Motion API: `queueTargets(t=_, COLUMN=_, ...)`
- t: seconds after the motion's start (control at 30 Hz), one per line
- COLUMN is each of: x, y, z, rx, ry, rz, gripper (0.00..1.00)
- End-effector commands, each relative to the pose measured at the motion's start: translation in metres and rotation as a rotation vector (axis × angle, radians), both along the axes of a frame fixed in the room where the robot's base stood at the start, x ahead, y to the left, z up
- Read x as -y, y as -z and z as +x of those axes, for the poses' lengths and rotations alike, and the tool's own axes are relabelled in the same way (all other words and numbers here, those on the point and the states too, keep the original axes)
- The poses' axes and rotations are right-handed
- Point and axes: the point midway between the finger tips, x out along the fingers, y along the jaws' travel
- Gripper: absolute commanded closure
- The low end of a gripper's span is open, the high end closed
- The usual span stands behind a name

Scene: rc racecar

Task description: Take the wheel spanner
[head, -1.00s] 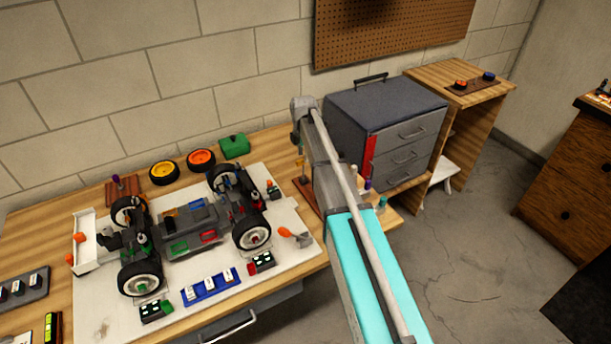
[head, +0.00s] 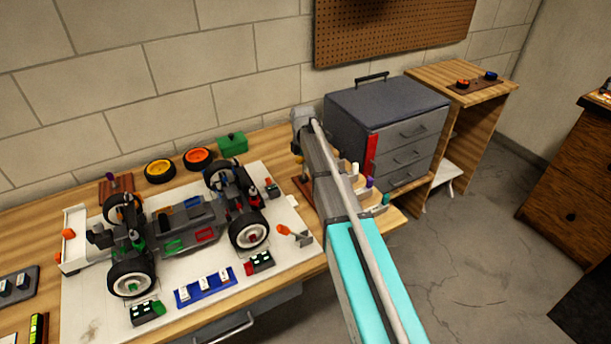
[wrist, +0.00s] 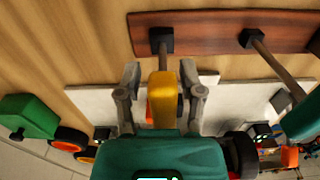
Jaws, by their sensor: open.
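In the wrist view, my gripper (wrist: 160,92) is open, with one grey finger on each side of a yellow tool handle (wrist: 163,88). I cannot tell whether the fingers touch it. Its shaft runs up to a black holder on a dark wooden rack (wrist: 205,22). A second tool shaft (wrist: 262,52) stands in the rack to the right, with a teal handle (wrist: 303,118) at the picture's edge. I cannot tell for sure which tool is the wheel spanner. In the head view, my arm hides the gripper and much of the rack (head: 304,188).
The RC car (head: 190,225) stands on a white board (head: 95,320) left of my arm. Yellow (head: 160,170) and orange (head: 198,158) wheels and a green box (head: 232,144) lie behind it. A grey drawer cabinet (head: 405,115) stands to the arm's right.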

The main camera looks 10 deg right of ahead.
Motion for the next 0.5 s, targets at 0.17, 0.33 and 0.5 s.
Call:
queueTargets(t=0.17, x=-0.0002, y=-0.0004, z=-0.0001, rx=0.0, ry=0.0, rz=0.0, gripper=0.5)
queueTargets(t=0.33, x=-0.0003, y=-0.0004, z=0.0, rx=0.0, ry=0.0, rz=0.0, gripper=0.5)
queueTargets(t=0.5, x=-0.0004, y=-0.0004, z=0.0, rx=0.0, ry=0.0, rz=0.0, gripper=0.5)
